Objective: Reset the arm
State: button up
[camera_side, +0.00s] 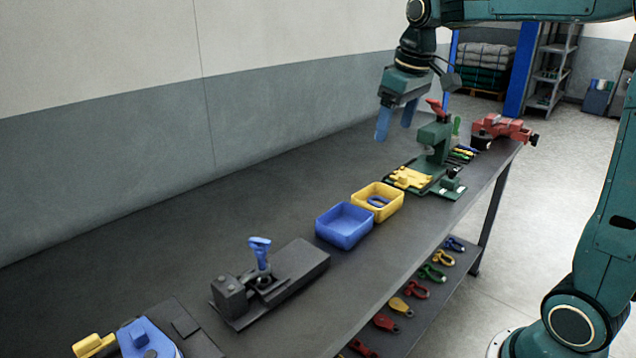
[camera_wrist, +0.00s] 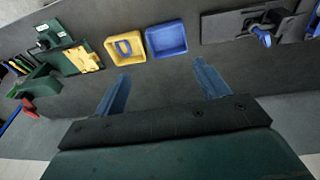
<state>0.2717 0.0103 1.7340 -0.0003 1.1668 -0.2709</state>
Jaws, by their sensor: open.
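My gripper (camera_side: 397,122) has two blue fingers that are spread apart with nothing between them. In the side view it hangs above the far part of the dark workbench (camera_side: 270,185), near the wall and behind the green press (camera_side: 434,145). In the wrist view my gripper (camera_wrist: 162,85) shows its fingers wide apart, with bare bench between their tips. The yellow bin (camera_wrist: 112,50) and the blue bin (camera_wrist: 167,40) lie beyond the fingertips there. The arm is raised clear of the bench and touches nothing visible.
The yellow bin (camera_side: 396,212) holds a blue shackle (camera_side: 378,201); the blue bin (camera_side: 343,239) looks empty. A black fixture (camera_side: 232,297) with a blue-handled part stands nearer. A red vise (camera_side: 503,130) sits at the far end. Shackles lie on the lower shelf (camera_side: 440,300). The bench's wall side is clear.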

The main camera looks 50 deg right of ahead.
jog(key=s+a+f+t, duration=0.1)
jog(key=s+a+f, duration=0.1)
jog(key=s, duration=0.4)
jog(key=s+a+f+t, duration=0.1)
jog(key=s+a+f, duration=0.1)
jog(key=s+a, duration=0.3)
jog(key=s+a+f+t, duration=0.1)
jog(key=s+a+f, duration=0.1)
jog(key=s, duration=0.7)
jog(key=shift+a+y, duration=0.4)
jog(key=shift+a, duration=0.35)
